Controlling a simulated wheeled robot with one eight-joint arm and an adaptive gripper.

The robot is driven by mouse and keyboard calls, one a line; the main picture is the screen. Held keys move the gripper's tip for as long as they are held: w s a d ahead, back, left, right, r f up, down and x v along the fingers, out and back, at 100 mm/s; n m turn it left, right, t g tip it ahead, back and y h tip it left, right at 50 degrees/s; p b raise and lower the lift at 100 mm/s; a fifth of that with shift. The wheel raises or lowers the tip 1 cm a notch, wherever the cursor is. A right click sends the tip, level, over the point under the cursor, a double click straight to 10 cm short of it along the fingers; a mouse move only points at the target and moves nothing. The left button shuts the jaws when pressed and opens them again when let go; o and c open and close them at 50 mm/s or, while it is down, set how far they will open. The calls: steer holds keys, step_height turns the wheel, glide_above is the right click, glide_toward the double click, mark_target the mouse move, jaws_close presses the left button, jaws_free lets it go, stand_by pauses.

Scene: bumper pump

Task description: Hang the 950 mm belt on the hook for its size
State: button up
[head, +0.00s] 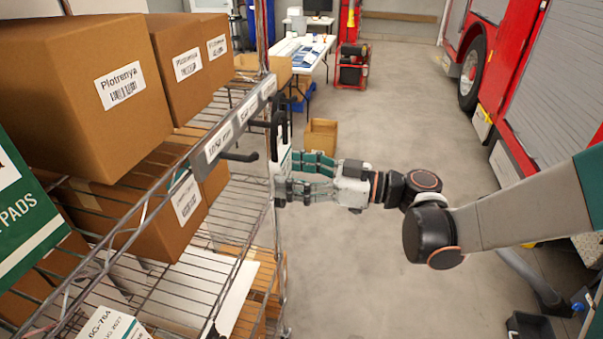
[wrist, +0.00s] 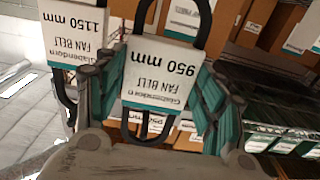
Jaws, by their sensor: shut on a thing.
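My gripper (head: 284,174) is shut on the 950 mm belt, a black loop in a white card sleeve (head: 282,160), at the shelf's right edge. In the wrist view the sleeve (wrist: 158,75) reads "950 mm FAN BELT" upside down, between my teal fingers. The black loop shows above and below it. Dark hooks stick out from the label rail (head: 195,158); one is the near hook (head: 240,156), and another (head: 262,124) is close to the belt. The rail's labels are too small to read surely. I cannot tell whether the belt touches a hook.
A 1150 mm fan belt (wrist: 76,35) is left of the held belt in the wrist view. Cardboard boxes (head: 85,95) fill the wire shelf (head: 125,235). A red truck (head: 560,75) stands at right. The floor (head: 370,270) between is mostly clear.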

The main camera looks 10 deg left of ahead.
steer(key=shift+w+a, duration=0.1)
steer(key=shift+a, duration=1.1)
steer(key=shift+a+f+b, duration=0.5)
steer(key=shift+a, duration=0.1)
steer(key=o, duration=1.2)
